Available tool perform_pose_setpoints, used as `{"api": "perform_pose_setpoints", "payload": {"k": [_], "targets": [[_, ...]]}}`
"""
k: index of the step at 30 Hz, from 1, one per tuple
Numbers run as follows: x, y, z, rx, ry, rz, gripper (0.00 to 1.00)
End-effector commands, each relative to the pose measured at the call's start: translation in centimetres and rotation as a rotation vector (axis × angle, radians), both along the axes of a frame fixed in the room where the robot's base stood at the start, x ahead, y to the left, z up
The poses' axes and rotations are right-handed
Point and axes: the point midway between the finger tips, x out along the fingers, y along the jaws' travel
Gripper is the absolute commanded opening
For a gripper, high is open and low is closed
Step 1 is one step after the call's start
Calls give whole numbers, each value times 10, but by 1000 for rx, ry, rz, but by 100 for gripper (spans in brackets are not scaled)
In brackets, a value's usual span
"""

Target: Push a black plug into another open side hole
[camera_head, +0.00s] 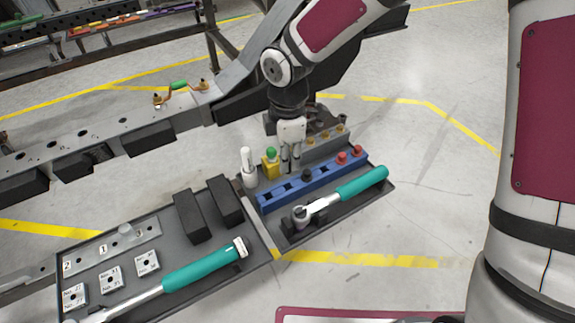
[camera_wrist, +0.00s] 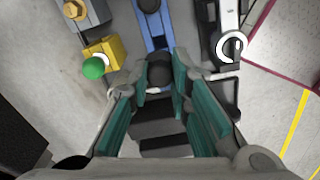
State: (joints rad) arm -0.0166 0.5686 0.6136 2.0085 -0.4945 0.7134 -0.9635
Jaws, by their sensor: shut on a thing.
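My gripper (camera_head: 290,170) points down over the far side of the blue rack (camera_head: 325,178). In the wrist view my gripper (camera_wrist: 158,90) has its teal-padded fingers closed around a round black plug (camera_wrist: 159,71). Whether this plug is clear of the rack cannot be told. Another black plug (camera_head: 307,175) stands in the rack in the head view, and a black round top shows at the upper edge of the wrist view. Two red plugs (camera_head: 349,155) are at the rack's right end. The chassis beam (camera_head: 100,138) runs along the left; its open side holes cannot be made out.
A yellow block with a green knob (camera_head: 270,164) and a white bottle (camera_head: 248,167) stand close left of my gripper. A teal-handled ratchet (camera_head: 345,195) lies in front of the rack. Another teal-handled tool (camera_head: 190,275) and black blocks (camera_head: 190,215) lie in the left tray.

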Motion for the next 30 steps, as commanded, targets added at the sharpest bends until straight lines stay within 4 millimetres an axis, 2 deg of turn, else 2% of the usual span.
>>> {"api": "perform_pose_setpoints", "payload": {"k": [1, 4, 18, 30], "targets": [[0, 0, 8, 1, -1, -1, 7], [0, 0, 15, 0, 0, 1, 7], [0, 0, 18, 0, 1, 0, 7], [0, 0, 39, 1, 0, 0, 7]]}}
